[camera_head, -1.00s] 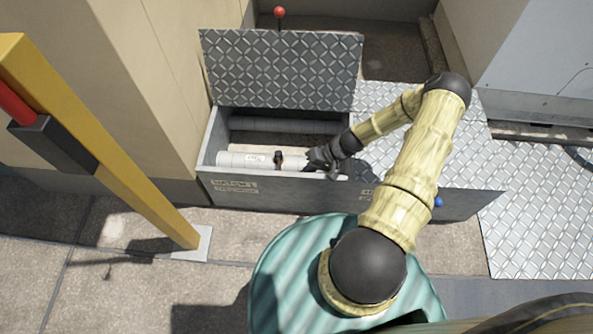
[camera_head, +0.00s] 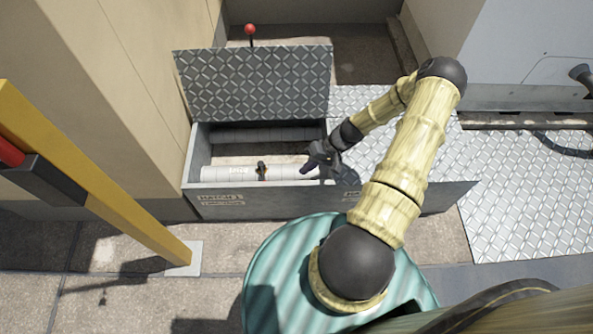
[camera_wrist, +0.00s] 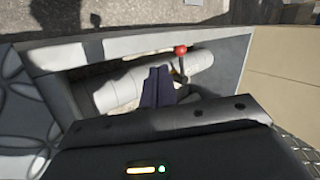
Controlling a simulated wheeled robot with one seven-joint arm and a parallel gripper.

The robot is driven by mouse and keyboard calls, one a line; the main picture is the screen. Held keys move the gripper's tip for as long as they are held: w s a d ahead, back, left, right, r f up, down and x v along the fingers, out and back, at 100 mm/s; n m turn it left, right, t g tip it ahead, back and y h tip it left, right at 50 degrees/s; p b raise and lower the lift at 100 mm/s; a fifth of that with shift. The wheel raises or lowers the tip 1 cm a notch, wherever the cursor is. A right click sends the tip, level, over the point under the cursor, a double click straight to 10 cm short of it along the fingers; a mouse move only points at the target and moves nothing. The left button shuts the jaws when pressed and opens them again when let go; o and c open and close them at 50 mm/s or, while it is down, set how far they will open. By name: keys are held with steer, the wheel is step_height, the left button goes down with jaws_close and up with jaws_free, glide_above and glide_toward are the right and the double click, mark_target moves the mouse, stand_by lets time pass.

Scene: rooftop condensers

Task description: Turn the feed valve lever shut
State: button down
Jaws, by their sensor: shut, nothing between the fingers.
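The feed valve shows in the head view as a small dark fitting (camera_head: 262,170) on the near white pipe (camera_head: 223,174) inside the open floor box. In the wrist view a short dark lever with a red ball knob (camera_wrist: 181,51) stands on the pale pipe (camera_wrist: 118,92). My gripper (camera_head: 306,168) is over the right part of the box, to the right of the fitting and apart from it. In the wrist view its dark fingers (camera_wrist: 158,86) are together and empty, just left of the lever. They hide part of the pipe.
The diamond-plate lid (camera_head: 253,82) stands raised behind the box (camera_head: 335,201). Another red-knobbed rod (camera_head: 250,31) shows behind the lid. A yellow post (camera_head: 130,208) and beige wall (camera_head: 110,90) are at left. Diamond plating (camera_head: 520,205) lies right. A teal drum (camera_head: 275,275) is in front.

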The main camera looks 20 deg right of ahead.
steer(key=shift+n+g, duration=0.5)
steer(key=shift+n, duration=0.3)
steer(key=w, duration=0.1)
steer(key=w+b, duration=0.1)
steer(key=w, duration=0.3)
steer(key=shift+w+d+r, duration=0.15)
steer(key=shift+d, duration=0.25)
steer(key=b, duration=0.7)
glide_toward(263, 175)
steer(key=s+a+f, duration=0.3)
steer(key=f, duration=0.2)
steer(key=shift+s+f, duration=0.2)
steer(key=shift+f, duration=0.05)
steer(key=shift+a, duration=0.1)
